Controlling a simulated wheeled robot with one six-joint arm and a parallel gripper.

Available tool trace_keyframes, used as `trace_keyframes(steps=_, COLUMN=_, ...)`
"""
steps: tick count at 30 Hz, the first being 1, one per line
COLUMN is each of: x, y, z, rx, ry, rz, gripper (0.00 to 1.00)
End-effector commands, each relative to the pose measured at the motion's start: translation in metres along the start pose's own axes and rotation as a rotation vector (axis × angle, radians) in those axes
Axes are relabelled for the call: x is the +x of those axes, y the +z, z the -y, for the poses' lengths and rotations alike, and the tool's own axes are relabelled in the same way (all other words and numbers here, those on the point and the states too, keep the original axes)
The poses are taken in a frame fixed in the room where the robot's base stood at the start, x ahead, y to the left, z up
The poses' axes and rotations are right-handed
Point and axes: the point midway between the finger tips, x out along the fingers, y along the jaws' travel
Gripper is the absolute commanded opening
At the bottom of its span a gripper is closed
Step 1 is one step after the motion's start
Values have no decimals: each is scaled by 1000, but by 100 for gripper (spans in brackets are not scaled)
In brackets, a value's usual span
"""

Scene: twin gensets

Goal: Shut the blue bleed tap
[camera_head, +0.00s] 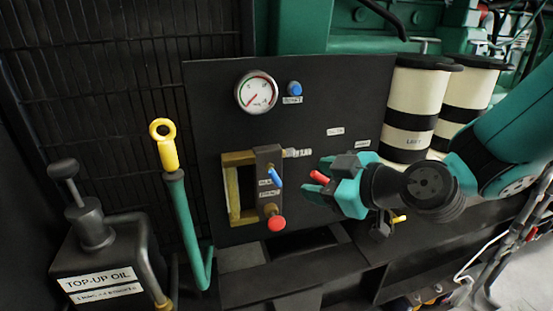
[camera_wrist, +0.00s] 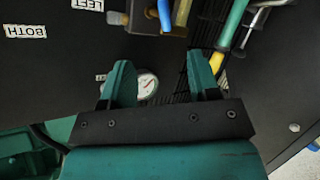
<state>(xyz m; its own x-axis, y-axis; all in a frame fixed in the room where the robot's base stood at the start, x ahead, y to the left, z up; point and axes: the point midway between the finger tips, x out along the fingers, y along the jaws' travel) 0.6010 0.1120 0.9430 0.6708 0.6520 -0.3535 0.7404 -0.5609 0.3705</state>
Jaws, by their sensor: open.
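The blue bleed tap shows as a small blue lever (camera_head: 275,177) on a dark block on the black panel, tilted down to the right. It also appears as a blue lever (camera_wrist: 164,15) at the top of the wrist view. My gripper (camera_head: 318,178) is to the right of the tap in the head view, apart from it. Its fingers are open. In the wrist view the gripper (camera_wrist: 160,70) has nothing held between its two teal fingers. A red piece (camera_head: 319,177) shows at the fingers in the head view; I cannot tell what it belongs to.
A red knob (camera_head: 277,223) sits below the tap, and a brass frame (camera_head: 231,190) to its left. A gauge (camera_head: 256,92) and blue button (camera_head: 294,88) are above. A yellow ring handle (camera_head: 164,144) on a green tube stands left. Cream-and-black canisters (camera_head: 418,103) stand at the right.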

Motion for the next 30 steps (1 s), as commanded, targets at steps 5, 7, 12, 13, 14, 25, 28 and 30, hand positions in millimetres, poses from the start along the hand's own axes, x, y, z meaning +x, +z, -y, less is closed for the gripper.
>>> trace_keyframes(steps=5, x=31, y=-1, z=2, rx=-2, ry=-5, rz=3, gripper=56)
trace_keyframes(steps=7, x=48, y=-1, z=2, rx=-2, ry=-4, rz=3, gripper=56)
trace_keyframes(steps=12, x=84, y=0, z=1, rx=-1, ry=-2, rz=3, gripper=56)
trace_keyframes(steps=13, x=89, y=0, z=1, rx=-1, ry=-1, rz=2, gripper=56)
trace_keyframes(steps=14, x=94, y=0, z=2, rx=-1, ry=-1, rz=3, gripper=56)
trace_keyframes(steps=25, x=121, y=1, z=1, rx=1, ry=1, rz=3, gripper=56)
trace_keyframes(steps=28, x=121, y=2, z=1, rx=1, ry=1, rz=3, gripper=56)
trace_keyframes(steps=30, x=121, y=2, z=1, rx=1, ry=1, rz=3, gripper=56)
